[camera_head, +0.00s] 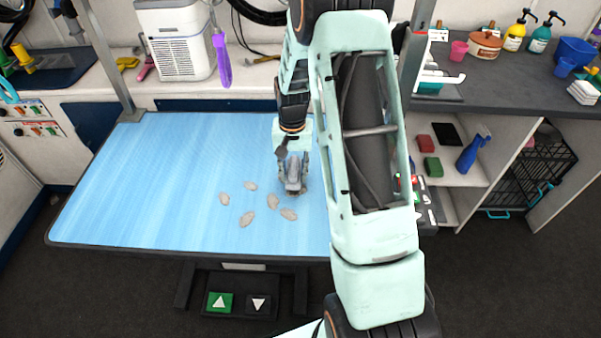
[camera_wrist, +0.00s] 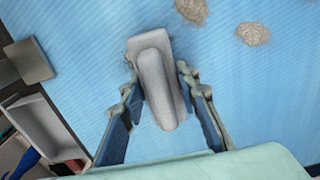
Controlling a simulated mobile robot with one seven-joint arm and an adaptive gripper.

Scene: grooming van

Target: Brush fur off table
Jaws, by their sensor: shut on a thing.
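The blue grooming table (camera_head: 140,190) fills the left and middle of the head view. Several beige fur tufts lie on it, among them one (camera_head: 247,218) left of my gripper and one (camera_head: 289,214) just in front of it. My gripper (camera_head: 293,178) points down at the table and is shut on a grey brush (camera_head: 294,172). In the wrist view the brush (camera_wrist: 158,82) sits between the two fingers, its head toward the table. Two fur tufts (camera_wrist: 252,34) show at the upper right there. I cannot tell whether the bristles touch the surface.
A white counter with a white ventilated box (camera_head: 180,45) stands behind the table. Grey posts rise at the table's back corners. A shelf unit with a blue spray bottle (camera_head: 473,153) is to the right. A tray (camera_wrist: 45,125) lies beyond the table edge. The table's left half is clear.

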